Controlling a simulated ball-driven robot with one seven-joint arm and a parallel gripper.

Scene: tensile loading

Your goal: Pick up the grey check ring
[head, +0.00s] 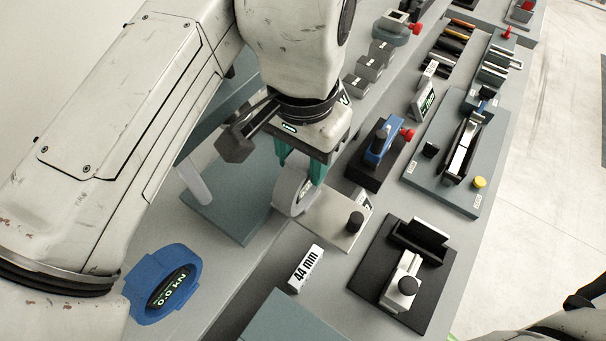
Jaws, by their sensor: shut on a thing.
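The grey check ring (284,192) is in the middle of the head view, standing on edge with its flat face turned to the side. My gripper (303,180) points down over it, with teal fingers shut on the ring's right part. The ring is in front of a light plate with a black knob (355,221). I cannot tell whether the ring's lower edge touches the surface below. The fingers hide part of the ring.
A blue ring gauge (166,286) reading 0.0 kN lies at lower left. A "44 mm" label block (305,268) stands in front. A black-based clamp (403,285) and a blue device with a red knob (380,146) stand to the right. The bench's right edge borders open floor.

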